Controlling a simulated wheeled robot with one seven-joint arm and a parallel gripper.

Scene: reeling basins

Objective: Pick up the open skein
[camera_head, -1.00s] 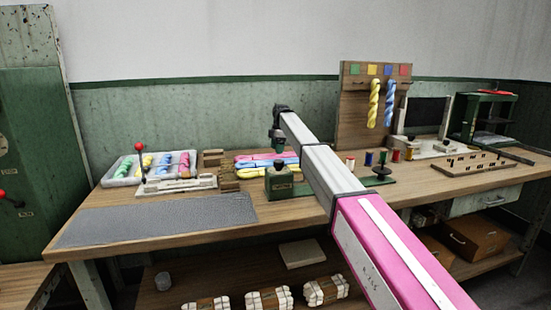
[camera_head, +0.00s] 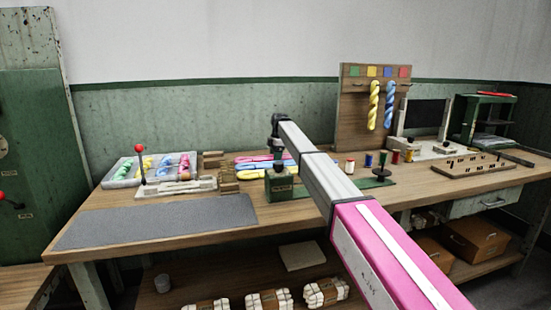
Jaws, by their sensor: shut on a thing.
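Three flat skeins lie side by side towards the back of the table: a pink skein (camera_head: 252,158), a blue skein (camera_head: 249,165) and a yellow skein (camera_head: 246,174). My gripper (camera_head: 278,156) points down at their right part, behind a green block-shaped device. It is shut on a skein, but its fingertips are small and partly hidden, so I cannot tell which of the three it grips. The skeins still look level, at about table height.
A tray of coloured twisted skeins (camera_head: 122,181) is at the left, behind a grey mat (camera_head: 160,220). A peg board (camera_head: 352,115) with yellow and blue skeins and several spools stand right of my arm.

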